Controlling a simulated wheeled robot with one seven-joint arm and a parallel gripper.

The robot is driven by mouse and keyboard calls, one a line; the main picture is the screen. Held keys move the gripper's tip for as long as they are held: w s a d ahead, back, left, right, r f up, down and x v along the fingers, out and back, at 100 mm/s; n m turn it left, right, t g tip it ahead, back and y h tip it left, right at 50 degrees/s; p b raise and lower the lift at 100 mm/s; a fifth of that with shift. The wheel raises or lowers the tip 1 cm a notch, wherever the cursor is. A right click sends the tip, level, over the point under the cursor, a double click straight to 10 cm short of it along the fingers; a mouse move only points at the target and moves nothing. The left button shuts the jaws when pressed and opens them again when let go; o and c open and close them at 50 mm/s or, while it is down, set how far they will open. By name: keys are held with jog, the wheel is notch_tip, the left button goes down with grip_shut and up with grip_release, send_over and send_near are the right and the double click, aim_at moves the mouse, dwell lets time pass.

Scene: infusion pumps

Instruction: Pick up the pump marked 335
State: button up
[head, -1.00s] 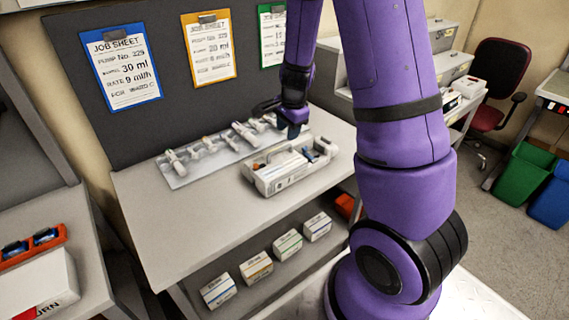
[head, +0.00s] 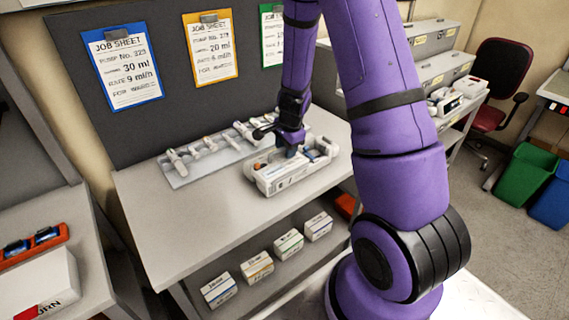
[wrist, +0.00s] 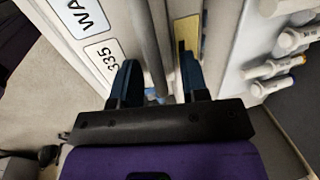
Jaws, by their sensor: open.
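The white pump (head: 287,181) lies on the grey bench near its right end. In the wrist view its pale casing (wrist: 150,20) carries a label reading 335 (wrist: 103,60) and part of a second label starting "WA". A grey bar (wrist: 146,45) runs along the pump. My gripper (wrist: 158,80) is open, with its dark blue fingers on either side of the bar, over the pump. In the head view my gripper (head: 291,150) is low at the pump's upper side. I cannot tell whether the fingers touch it.
A grey tray with several syringes (head: 176,161) lies behind and left of the pump. Job sheets (head: 122,68) hang on the dark back panel. Several boxes (head: 219,290) stand on the shelf below. The bench's front left (head: 190,225) is clear.

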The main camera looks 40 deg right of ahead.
grip_shut()
dwell(1.3)
